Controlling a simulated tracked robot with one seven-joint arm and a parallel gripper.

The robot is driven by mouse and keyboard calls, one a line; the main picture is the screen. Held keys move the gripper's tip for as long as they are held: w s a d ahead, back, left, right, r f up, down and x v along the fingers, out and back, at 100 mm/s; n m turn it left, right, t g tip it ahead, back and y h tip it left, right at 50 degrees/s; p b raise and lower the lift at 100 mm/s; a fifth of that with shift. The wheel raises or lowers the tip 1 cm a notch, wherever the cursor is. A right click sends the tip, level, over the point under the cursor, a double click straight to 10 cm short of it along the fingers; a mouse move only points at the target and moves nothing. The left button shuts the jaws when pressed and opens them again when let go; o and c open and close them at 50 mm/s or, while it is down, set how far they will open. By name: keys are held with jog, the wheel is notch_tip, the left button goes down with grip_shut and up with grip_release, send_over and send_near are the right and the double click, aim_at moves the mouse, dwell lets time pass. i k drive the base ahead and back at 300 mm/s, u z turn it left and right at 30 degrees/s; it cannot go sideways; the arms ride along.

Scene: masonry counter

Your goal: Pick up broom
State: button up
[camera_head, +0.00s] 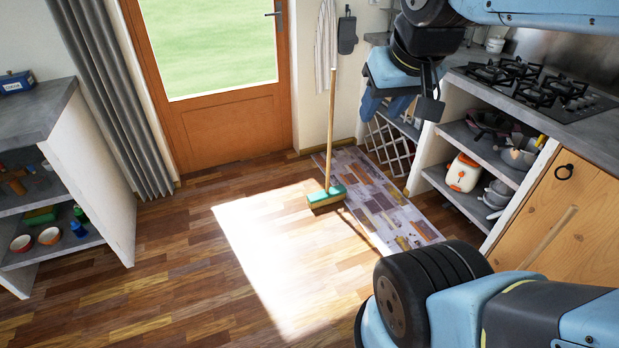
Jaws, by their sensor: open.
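The broom (329,140) stands upright, with a long pale wooden handle and a green head (326,195). Its head rests at the left edge of the patterned rug, and its handle leans very slightly. My gripper (400,108) hangs at the upper right of the picture, to the right of the handle and in front of the lower shelves. Its jaws are open with nothing seen between them, and it is apart from the broom.
The rug (385,205) lies beside the counter (590,130), which has a gas hob (530,80) and filled shelves. A second wooden stick (550,238) is partly hidden by my arm. A left shelf unit (115,190) and door (230,125) bound clear wooden floor.

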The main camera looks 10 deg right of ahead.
aim_at(319, 199)
jog(key=u, duration=0.05)
jog(key=i, duration=1.05)
jog(key=z, duration=0.75)
jog(key=i, duration=0.85)
jog(key=z, duration=0.6)
jog(key=k, duration=0.7)
jog(key=z, duration=0.2)
jog(key=i, duration=0.75)
jog(key=u, duration=0.15)
